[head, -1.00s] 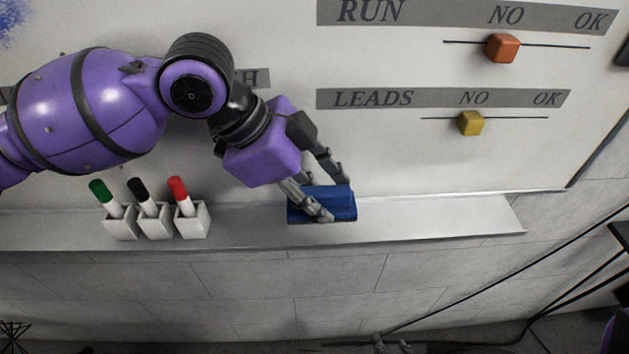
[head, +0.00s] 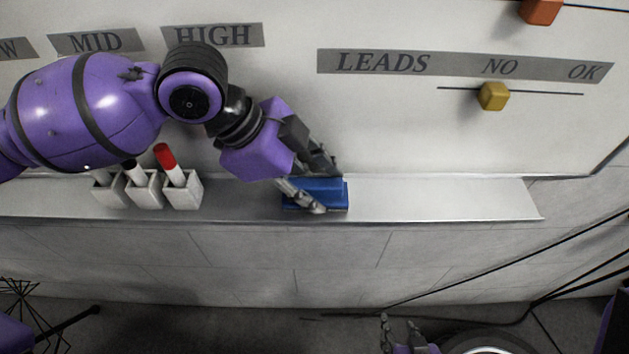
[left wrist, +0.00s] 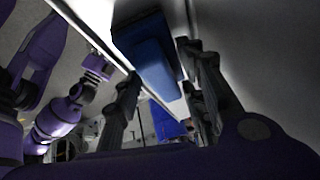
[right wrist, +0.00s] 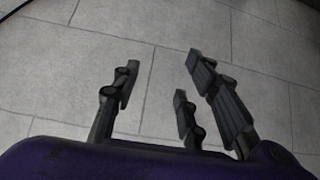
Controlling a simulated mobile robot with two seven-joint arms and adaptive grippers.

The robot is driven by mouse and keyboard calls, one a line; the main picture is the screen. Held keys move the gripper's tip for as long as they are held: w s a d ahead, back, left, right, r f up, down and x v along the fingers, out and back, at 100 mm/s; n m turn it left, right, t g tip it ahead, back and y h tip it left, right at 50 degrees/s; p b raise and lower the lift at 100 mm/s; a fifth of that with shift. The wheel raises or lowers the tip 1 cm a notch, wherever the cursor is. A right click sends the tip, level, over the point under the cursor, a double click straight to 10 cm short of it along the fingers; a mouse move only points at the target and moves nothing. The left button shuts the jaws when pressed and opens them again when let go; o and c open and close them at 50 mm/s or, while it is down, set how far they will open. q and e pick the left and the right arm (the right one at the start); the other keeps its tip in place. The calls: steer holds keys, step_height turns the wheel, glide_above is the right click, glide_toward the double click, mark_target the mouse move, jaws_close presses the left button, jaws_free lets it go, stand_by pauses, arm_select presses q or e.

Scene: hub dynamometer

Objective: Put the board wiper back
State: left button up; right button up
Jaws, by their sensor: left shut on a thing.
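The blue board wiper (head: 330,192) is on the metal ledge (head: 440,200) below the whiteboard, or very close to it. My left gripper (head: 318,185) is shut on the wiper, with fingers on its front and back. In the left wrist view the wiper (left wrist: 150,55) shows between the fingers (left wrist: 160,90). My right gripper (head: 400,335) is low at the bottom of the head view, away from the ledge. In the right wrist view its fingers (right wrist: 160,90) are apart with nothing between them, over grey tiles.
White cups with markers (head: 145,188) stand on the ledge, left of the wiper. The ledge right of the wiper is clear up to its end. A yellow slider knob (head: 493,96) sits on the board above. Dark cables (head: 480,275) run at lower right.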

arm_select(q)
steer(key=o, duration=0.9)
steer(key=shift+w+f, duration=0.1)
steer(key=shift+w, duration=0.05)
steer(key=shift+o, duration=0.2)
steer(key=shift+d, duration=0.1)
arm_select(e)
steer(key=shift+w+a+r, duration=0.15)
steer(key=shift+w+a, duration=0.2)
steer(key=shift+w, duration=0.05)
arm_select(q)
steer(key=shift+a+r, duration=0.2)
steer(key=shift+r, duration=0.25)
steer(key=v, duration=1.1)
arm_select(e)
steer(key=shift+s+d, duration=0.1)
steer(key=shift+s, duration=0.15)
arm_select(q)
steer(key=shift+a+r, duration=0.1)
steer(key=shift+r, duration=0.05)
